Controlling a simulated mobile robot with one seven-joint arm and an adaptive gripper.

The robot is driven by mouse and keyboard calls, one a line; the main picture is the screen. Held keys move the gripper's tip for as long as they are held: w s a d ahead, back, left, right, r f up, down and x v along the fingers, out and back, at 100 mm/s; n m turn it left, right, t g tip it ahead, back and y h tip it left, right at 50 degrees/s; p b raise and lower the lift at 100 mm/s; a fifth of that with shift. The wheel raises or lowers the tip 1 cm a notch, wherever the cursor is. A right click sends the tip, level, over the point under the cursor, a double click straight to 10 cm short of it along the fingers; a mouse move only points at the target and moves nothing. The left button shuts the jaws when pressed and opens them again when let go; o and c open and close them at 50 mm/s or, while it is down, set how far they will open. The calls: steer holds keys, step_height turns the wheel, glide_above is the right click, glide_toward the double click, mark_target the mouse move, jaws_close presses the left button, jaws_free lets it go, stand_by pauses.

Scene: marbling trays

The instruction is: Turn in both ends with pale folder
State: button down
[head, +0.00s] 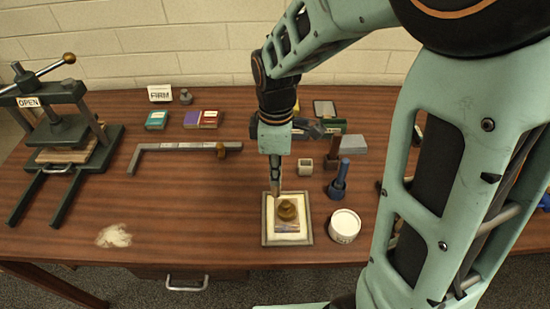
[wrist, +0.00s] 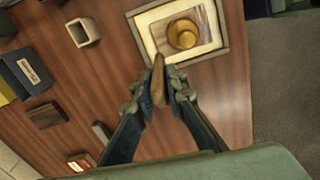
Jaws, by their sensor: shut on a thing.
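My gripper (wrist: 158,90) is shut on a slim, tapered tan-brown tool, which looks like the folder (wrist: 158,78). In the head view my gripper (head: 275,178) is upright just above the far left part of this tray (head: 265,220). Whether the folder touches anything cannot be told. On the tray lies a pale sheet (head: 290,238) with a smaller patterned brown piece (head: 281,224) on it. A round brass weight (head: 287,210) stands on that piece. The ends of the piece are hard to make out.
A white tub (head: 344,226) stands right of the tray, close to it. Behind it are a blue-handled tool (head: 338,180) and a small square cup (head: 305,167). A press (head: 65,135) stands at left; a metal square (head: 180,146) lies mid-table. The table left of the tray is mostly clear.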

steer(key=shift+f, duration=0.2)
stand_by(0.3)
steer(key=shift+d, duration=0.15)
steer(key=shift+d, duration=0.3)
steer(key=shift+d, duration=0.1)
stand_by(0.5)
steer(key=shift+d, duration=0.3)
steer(key=shift+d, duration=0.2)
stand_by(0.4)
steer(key=shift+d, duration=0.25)
steer(key=shift+d, duration=0.15)
steer(key=shift+d, duration=0.3)
